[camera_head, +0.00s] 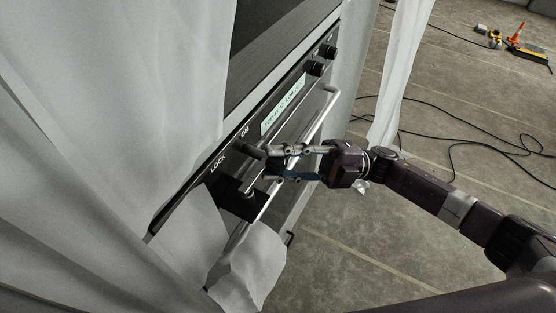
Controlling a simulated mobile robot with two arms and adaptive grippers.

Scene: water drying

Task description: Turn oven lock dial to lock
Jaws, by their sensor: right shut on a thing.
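The oven lock dial (251,152) is a dark cylindrical knob on the oven's black control panel, between the printed words LOCK and ON. My right gripper (272,164) comes in from the right, with its fingers shut at the dial. The fingertips partly cover the dial, and its exact turned position cannot be told. The oven (222,158) has a lit display strip (284,104) beside the dial. My left gripper does not show.
White plastic sheeting (110,120) hangs over the left, and another sheet (405,60) hangs at the right. A metal handle bar (318,117) runs close beside my right gripper.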

